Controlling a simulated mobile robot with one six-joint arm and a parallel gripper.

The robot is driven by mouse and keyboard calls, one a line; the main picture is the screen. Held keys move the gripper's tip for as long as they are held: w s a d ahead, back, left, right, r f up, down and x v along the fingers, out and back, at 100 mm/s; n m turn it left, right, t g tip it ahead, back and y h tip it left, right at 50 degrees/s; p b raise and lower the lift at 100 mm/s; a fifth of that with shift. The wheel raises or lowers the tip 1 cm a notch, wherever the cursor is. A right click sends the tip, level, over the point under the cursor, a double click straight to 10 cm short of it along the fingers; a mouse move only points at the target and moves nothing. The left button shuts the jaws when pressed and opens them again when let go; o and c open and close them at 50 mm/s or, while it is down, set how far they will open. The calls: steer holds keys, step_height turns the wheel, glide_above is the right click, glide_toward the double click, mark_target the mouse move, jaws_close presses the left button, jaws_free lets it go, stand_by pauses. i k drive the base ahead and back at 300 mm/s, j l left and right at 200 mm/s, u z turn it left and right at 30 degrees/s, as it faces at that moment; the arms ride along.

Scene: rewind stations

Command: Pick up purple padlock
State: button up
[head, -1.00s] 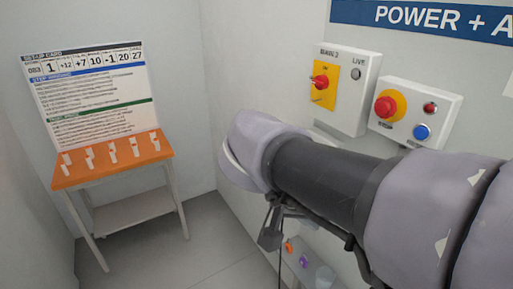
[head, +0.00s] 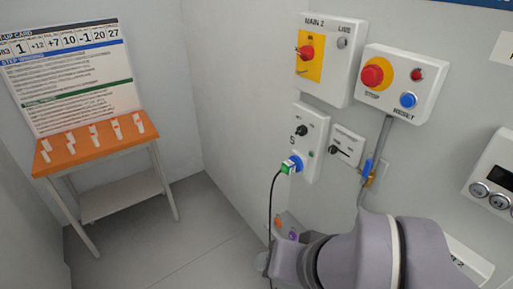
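A small purple item (head: 293,236), which looks like the purple padlock, is low by the right wall. It sits just right of a small orange item (head: 279,223), and my arm partly hides the area below it. My arm reaches in from the lower right. The end of my gripper (head: 262,262) shows only as a small grey part at the arm's left end, below and left of the purple item in the picture. Its fingers cannot be made out, and I see nothing held.
A switch box with a red knob (head: 307,53) and a red-button box (head: 374,75) are on the wall. Below hangs a panel with a green-blue plug (head: 291,165) and a dangling black cable (head: 270,215). An orange-topped table (head: 85,158) stands left. The floor between is clear.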

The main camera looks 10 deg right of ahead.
mark_target(293, 235)
steer(key=z, duration=0.45)
steer(key=i+j+z, duration=0.15)
steer(key=j, duration=0.25)
steer(key=i+j+z, duration=0.15)
steer(key=j, duration=0.3)
steer(key=i+j+z, duration=0.15)
steer(key=j, duration=0.3)
steer(key=j+z, duration=0.15)
steer(key=j, duration=0.3)
steer(key=i+j+z, duration=0.1)
steer(key=j, duration=0.4)
steer(key=i, duration=0.45)
